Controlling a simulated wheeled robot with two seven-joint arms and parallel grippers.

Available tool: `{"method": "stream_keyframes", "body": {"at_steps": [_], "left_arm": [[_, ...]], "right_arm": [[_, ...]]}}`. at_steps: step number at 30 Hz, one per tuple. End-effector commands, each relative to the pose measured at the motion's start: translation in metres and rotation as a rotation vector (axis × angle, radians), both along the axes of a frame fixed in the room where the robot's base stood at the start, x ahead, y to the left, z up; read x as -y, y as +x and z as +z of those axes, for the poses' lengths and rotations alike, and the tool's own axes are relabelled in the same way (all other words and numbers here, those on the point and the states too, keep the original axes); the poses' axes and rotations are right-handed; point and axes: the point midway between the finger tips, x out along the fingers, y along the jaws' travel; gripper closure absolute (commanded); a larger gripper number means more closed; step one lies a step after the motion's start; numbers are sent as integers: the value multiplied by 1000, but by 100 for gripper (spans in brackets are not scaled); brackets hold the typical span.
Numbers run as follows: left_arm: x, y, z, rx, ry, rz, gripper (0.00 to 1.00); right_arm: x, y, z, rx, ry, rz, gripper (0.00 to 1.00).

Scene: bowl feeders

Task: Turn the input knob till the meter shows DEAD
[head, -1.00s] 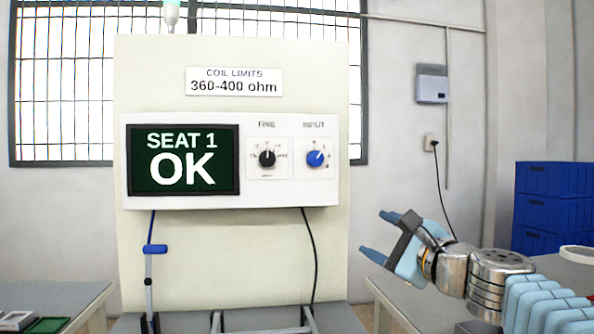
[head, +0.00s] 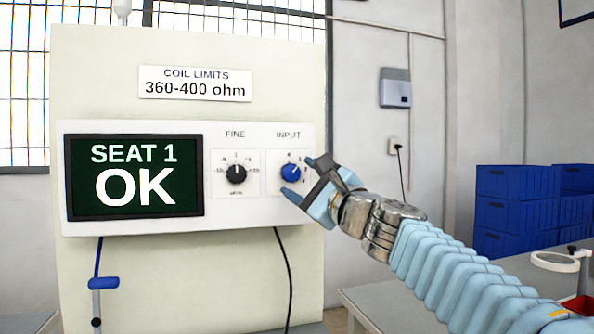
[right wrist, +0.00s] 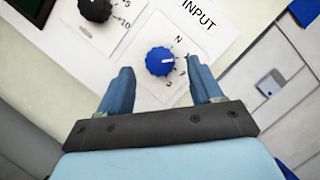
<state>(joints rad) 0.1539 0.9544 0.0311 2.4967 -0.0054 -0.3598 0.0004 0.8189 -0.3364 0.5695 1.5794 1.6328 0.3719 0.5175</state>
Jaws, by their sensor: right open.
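The blue input knob (head: 290,173) sits on the right side of the white meter panel (head: 180,226), under the INPUT label. The meter screen (head: 134,176) reads SEAT 1 OK. My right gripper (head: 304,176) is open in front of the panel's right end, near the knob. In the right wrist view the blue knob (right wrist: 160,61) shows ahead of and between the open fingers (right wrist: 161,88), and nothing is gripped. I cannot tell how far the fingertips are from the panel. The left gripper is out of view.
A black FINE knob (head: 236,174) is left of the input knob. A sign (head: 195,83) above reads COIL LIMITS 360-400 ohm. A black cable (head: 287,270) hangs below the panel. Blue crates (head: 515,212) stand at the right.

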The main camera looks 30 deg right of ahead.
Motion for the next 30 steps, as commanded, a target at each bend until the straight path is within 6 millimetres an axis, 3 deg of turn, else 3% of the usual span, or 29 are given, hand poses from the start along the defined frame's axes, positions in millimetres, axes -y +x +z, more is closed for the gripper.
{"method": "stream_keyframes", "body": {"at_steps": [6, 15, 26, 30], "left_arm": [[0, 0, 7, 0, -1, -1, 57], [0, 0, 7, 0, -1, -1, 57], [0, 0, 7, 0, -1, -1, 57], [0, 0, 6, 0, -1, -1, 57]], "right_arm": [[-1, 21, 6, -1, 2, 0, 35], [-2, 23, 6, 0, 0, 0, 35], [-2, 23, 6, 0, 0, 0, 90], [-2, 23, 5, 0, 5, 1, 91]]}}
